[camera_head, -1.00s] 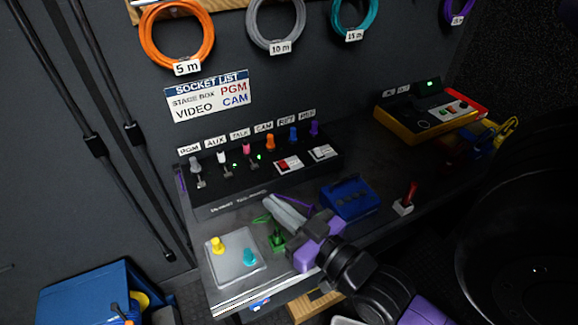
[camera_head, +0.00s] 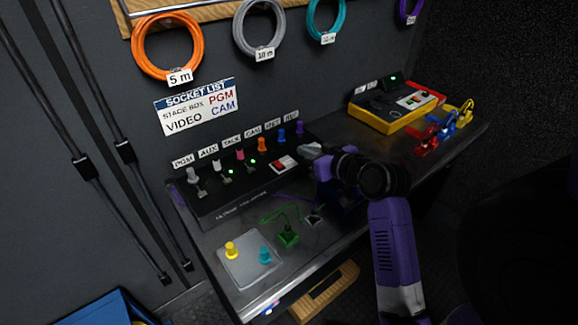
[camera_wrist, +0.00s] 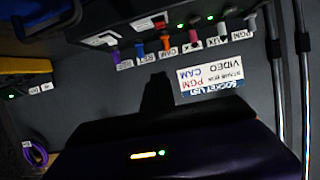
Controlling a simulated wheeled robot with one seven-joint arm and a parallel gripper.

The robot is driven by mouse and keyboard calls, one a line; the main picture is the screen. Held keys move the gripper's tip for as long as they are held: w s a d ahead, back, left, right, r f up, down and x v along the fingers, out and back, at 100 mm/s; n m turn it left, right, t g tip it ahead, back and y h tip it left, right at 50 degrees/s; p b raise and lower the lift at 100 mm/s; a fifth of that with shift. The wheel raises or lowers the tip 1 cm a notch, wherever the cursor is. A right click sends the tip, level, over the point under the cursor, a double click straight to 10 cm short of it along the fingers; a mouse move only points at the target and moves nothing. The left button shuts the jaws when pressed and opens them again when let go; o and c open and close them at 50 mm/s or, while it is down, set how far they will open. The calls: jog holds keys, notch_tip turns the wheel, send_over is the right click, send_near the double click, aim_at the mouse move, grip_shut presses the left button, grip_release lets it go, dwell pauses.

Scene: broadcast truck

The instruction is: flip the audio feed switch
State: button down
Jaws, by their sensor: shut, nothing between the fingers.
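A black control panel (camera_head: 225,203) stands on the bench against the wall. It carries labelled coloured plugs and small toggle levers (camera_head: 227,180), some with green lights. A red-and-white rocker switch (camera_head: 284,163) sits right of the levers; it also shows in the wrist view (camera_wrist: 150,22). No readable label names the audio feed switch.
A grey tray (camera_head: 240,277) with yellow and teal pegs and a green item (camera_head: 288,236) lie at the bench front. A yellow-and-red box (camera_head: 385,118) and coloured clamps (camera_head: 445,125) are at the right.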

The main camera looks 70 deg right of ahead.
jog(key=shift+a+f+n+y, duration=0.3)
jog(key=shift+a+f, duration=0.25)
jog(key=shift+f, duration=0.1)
jog(key=p, duration=0.1)
send_over(278, 162)
jog(key=s+a, duration=0.1)
jog(key=s, duration=0.1)
jog(key=f, duration=0.4)
jog(key=shift+s+a, duration=0.15)
jog(key=shift+s, duration=0.05)
jog(key=shift+s+a+f, duration=0.1)
jog(key=shift+s+f, duration=0.05)
jog(key=shift+f, duration=0.5)
jog(key=shift+s+a+f, duration=0.1)
jog(key=shift+s+f, duration=0.05)
jog(key=shift+f, duration=1.15)
jog(key=shift+s, duration=0.1)
jog(key=shift+a+f+b, duration=0.1)
jog(key=shift+f+b, duration=0.3)
jog(key=shift+f, duration=0.05)
jog(key=shift+s, duration=0.1)
jog(key=shift+r+p, duration=0.2)
jog(key=shift+p, duration=0.1)
